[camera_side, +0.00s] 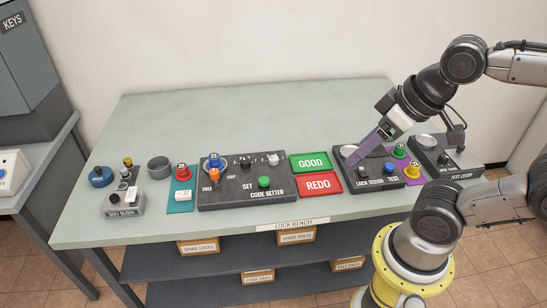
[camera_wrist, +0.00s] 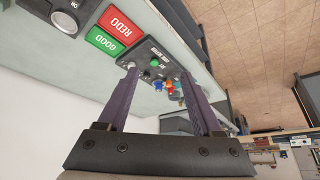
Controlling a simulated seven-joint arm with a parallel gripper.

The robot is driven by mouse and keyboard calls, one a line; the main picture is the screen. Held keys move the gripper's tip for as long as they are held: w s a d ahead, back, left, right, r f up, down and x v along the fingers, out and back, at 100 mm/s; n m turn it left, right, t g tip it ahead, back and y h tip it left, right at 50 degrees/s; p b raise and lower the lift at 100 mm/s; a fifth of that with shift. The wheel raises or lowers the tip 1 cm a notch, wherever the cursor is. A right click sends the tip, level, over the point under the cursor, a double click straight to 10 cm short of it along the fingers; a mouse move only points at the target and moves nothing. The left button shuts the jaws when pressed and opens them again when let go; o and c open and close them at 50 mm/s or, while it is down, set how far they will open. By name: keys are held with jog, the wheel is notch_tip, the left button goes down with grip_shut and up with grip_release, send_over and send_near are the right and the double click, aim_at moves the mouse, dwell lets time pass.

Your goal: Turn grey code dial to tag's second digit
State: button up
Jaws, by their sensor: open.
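The code setter (camera_side: 230,196) is a dark box in the middle of the bench and also shows in the wrist view (camera_wrist: 150,53). A small light-grey knob (camera_side: 273,159), apparently the grey code dial, is at its back right; its setting is too small to read. My gripper (camera_side: 354,160) has purple fingers and is over the lock tester, right of the code setter. The fingers stand apart and empty in the wrist view (camera_wrist: 159,71).
A blue lock (camera_side: 214,160) and orange knob (camera_side: 214,175) are on the code setter's left. Green GOOD (camera_side: 312,161) and red REDO (camera_side: 321,183) trays lie between it and the lock tester (camera_side: 380,176). A red lock (camera_side: 182,172) stands on the teal mat. The bench's back is clear.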

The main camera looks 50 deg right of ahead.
jog(key=w+d+r+n, duration=0.1)
jog(key=w+r+n, duration=0.15)
jog(key=w, duration=0.35)
jog(key=w+d+r+n, duration=0.1)
jog(key=w+r+n, duration=0.1)
jog(key=w+r, duration=0.25)
jog(key=g, duration=0.6)
send_over(273, 158)
notch_tip(273, 158, down, 16)
notch_tip(273, 158, down, 14)
jog(key=shift+d, duration=0.1)
